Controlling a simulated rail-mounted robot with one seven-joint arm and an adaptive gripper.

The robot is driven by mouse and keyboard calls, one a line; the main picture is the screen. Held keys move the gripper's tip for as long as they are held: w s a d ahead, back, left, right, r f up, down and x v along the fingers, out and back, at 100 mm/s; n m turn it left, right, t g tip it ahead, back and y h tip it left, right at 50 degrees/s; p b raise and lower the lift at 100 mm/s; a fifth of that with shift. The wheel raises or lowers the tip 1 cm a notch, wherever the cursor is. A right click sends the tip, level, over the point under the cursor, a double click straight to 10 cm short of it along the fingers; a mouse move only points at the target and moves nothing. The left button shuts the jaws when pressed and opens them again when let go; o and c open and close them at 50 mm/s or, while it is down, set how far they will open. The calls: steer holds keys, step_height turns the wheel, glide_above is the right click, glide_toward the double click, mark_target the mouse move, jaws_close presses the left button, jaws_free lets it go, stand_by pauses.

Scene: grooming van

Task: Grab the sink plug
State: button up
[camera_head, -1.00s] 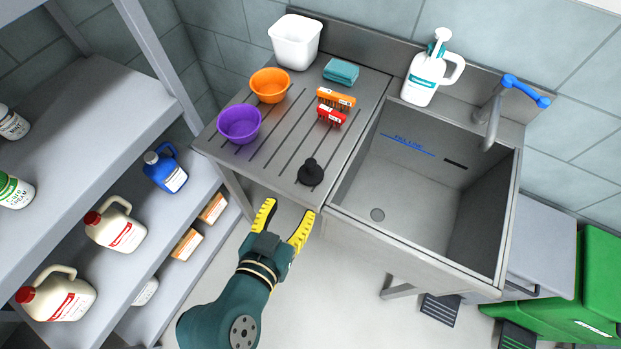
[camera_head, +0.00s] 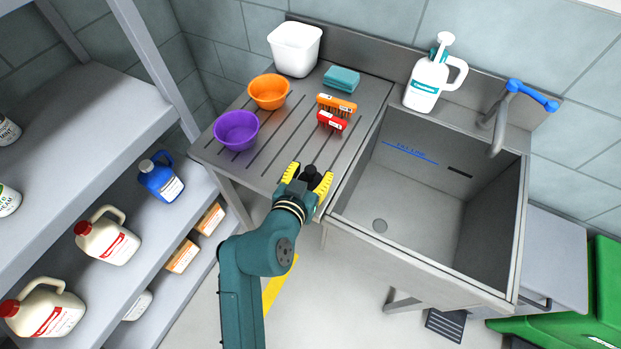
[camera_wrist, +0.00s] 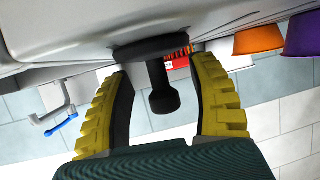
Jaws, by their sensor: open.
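The black sink plug (camera_head: 310,172) stands on the grooved drainboard (camera_head: 262,178) near its front edge, left of the sink basin. In the wrist view the plug (camera_wrist: 162,95) shows as a wide dark disc with a narrower knobbed stem. My gripper (camera_head: 307,174) is at the plug with its yellow fingers apart. In the wrist view my gripper (camera_wrist: 162,88) has one finger on each side of the stem, with a visible gap on both sides. The gripper partly hides the plug in the head view.
Behind the plug are a red brush (camera_head: 332,121), an orange brush (camera_head: 337,103), a purple bowl (camera_head: 237,130) and an orange bowl (camera_head: 269,91). The sink basin (camera_head: 415,195) lies to the right. A shelf with bottles stands left.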

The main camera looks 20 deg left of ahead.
steer(key=shift+c, duration=0.4)
jaws_close()
